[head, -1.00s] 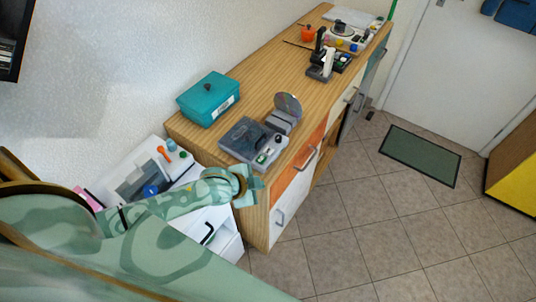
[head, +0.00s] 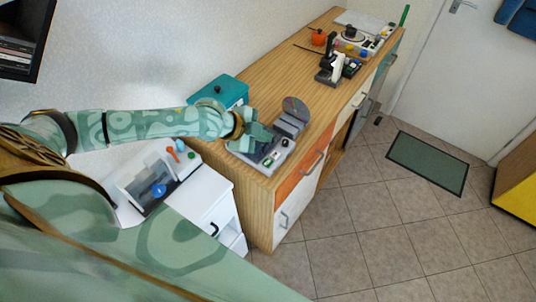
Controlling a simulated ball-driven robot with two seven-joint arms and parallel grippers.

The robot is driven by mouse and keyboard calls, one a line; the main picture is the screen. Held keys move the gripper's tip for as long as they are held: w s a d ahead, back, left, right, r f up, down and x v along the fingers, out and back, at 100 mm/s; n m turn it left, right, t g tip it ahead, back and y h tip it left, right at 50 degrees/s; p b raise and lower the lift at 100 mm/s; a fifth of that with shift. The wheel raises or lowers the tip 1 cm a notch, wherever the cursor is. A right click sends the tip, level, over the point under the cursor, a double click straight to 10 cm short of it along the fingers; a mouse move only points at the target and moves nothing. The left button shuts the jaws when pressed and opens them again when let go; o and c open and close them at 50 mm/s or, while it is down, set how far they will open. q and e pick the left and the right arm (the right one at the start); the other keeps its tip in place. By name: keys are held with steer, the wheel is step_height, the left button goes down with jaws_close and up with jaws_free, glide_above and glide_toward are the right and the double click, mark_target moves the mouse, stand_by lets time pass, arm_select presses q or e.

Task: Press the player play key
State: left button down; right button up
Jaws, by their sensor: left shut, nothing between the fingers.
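The grey disc player (head: 279,150) sits on the near end of the wooden cabinet top. It has a green key (head: 267,162) and a dark knob (head: 284,142) on its right part. A shiny disc (head: 296,108) stands upright in a grey holder (head: 288,124) just behind it. My left gripper (head: 262,136) is shut and empty, over the player's left part, and hides much of it. I cannot tell whether it touches the player. My right gripper is not in view.
A teal box (head: 222,88) stands behind my left arm, partly hidden. A white unit (head: 206,190) with a blue knob is below at the left. Further along the cabinet stand a black and white device (head: 330,64) and an orange pot (head: 318,37).

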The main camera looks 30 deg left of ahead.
arm_select(q)
steer(key=b, duration=0.7)
glide_above(264, 163)
step_height(264, 163, down, 7)
steer(key=shift+f, duration=0.9)
steer(key=shift+f, duration=0.1)
stand_by(0.8)
steer(key=shift+f, duration=0.3)
steer(key=shift+f+b, duration=0.3)
steer(key=shift+f, duration=0.1)
stand_by(0.6)
stand_by(0.3)
steer(key=shift+r+p, duration=0.85)
steer(key=shift+p, duration=0.15)
